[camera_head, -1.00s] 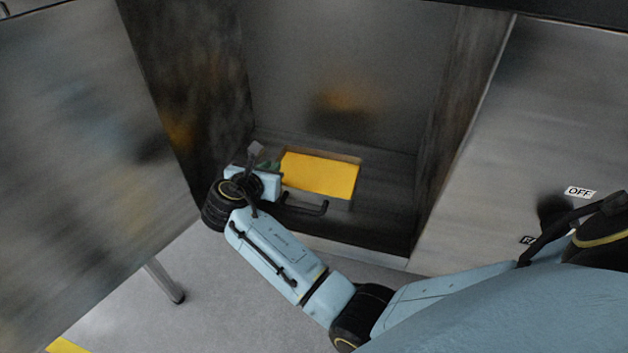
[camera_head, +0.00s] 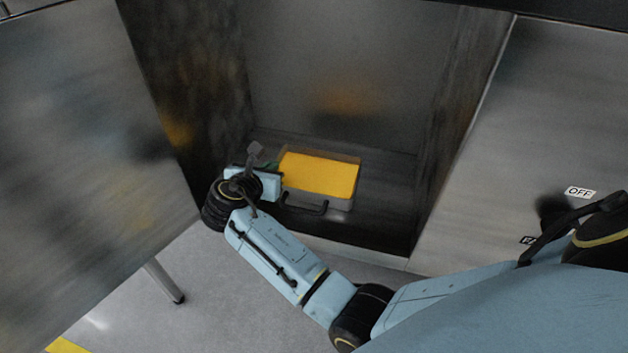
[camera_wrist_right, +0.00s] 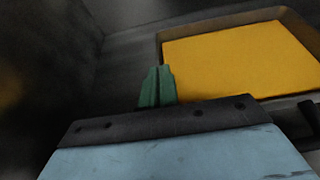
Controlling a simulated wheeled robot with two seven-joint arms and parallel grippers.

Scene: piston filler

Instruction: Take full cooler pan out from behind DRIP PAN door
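The cooler pan (camera_head: 341,204) is a shallow grey tray filled with yellow, with a dark handle on its front. It sits low inside the open compartment and also shows in the right wrist view (camera_wrist_right: 238,62). My right gripper (camera_head: 275,166) is at the pan's left side. In the right wrist view its green fingers (camera_wrist_right: 157,87) are close together at the pan's left rim and look shut on it; the exact contact is partly hidden. The open door (camera_head: 90,170) stands at the left. My left gripper is not in view.
The compartment has dark side walls and a low front sill (camera_head: 350,250). A panel (camera_head: 540,130) with an OFF label (camera_head: 580,192) stands at the right. Open grey floor (camera_head: 225,290) lies in front, with a door-side leg (camera_head: 165,281).

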